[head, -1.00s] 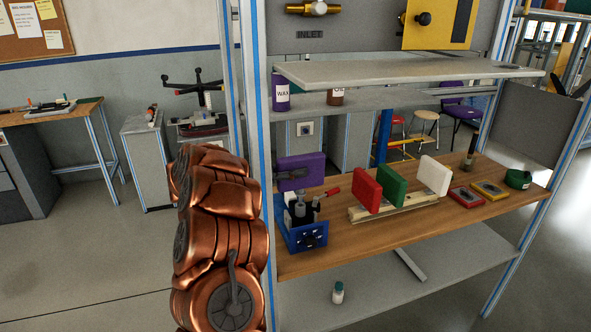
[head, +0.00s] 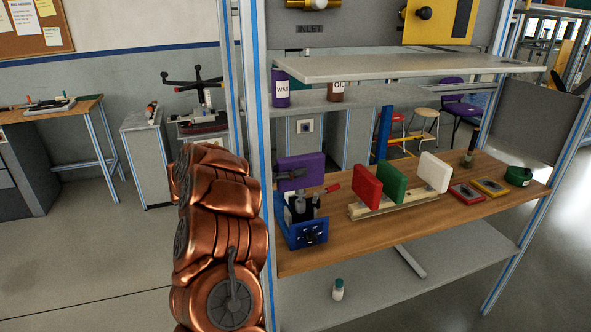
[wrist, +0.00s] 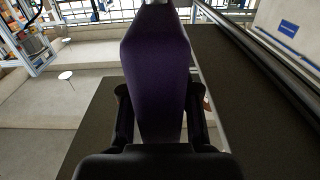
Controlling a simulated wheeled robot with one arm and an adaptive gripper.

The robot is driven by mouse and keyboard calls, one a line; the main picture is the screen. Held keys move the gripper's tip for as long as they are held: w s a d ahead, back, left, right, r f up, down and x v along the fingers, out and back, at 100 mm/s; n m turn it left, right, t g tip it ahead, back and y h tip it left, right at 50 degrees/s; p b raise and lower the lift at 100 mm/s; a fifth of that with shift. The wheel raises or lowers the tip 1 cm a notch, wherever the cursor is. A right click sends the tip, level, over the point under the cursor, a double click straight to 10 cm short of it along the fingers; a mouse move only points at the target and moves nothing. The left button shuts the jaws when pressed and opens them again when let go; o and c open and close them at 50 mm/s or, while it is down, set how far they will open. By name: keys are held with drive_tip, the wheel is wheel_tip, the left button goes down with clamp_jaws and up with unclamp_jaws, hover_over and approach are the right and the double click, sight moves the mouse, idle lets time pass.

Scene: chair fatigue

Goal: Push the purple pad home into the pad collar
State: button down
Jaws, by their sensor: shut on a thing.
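The purple pad (head: 313,164) is upright, above the blue fixture (head: 291,238) at the left end of the wooden bench. My gripper (head: 293,174) is shut on the pad; its dark fingers show against the pad's side. In the wrist view the purple pad (wrist: 158,75) fills the middle, held between the two dark fingers of my gripper (wrist: 160,118). Grey and black upright parts (head: 300,206) of the fixture stand just below the pad. I cannot make out the pad collar clearly, nor whether the pad touches it.
A pale rack (head: 400,205) holds a red pad (head: 367,186), a green pad (head: 392,181) and a white pad (head: 436,171) to the right. A red-handled tool (head: 333,187) lies close by. A grey shelf (head: 400,67) hangs above; a frame post (head: 254,130) stands at left.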

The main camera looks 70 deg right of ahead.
drive_tip(key=shift+f+b, duration=0.45)
drive_tip(key=shift+f, duration=0.9)
drive_tip(key=c, duration=0.8)
unclamp_jaws()
drive_tip(key=shift+o, duration=0.2)
drive_tip(key=v, duration=1.2)
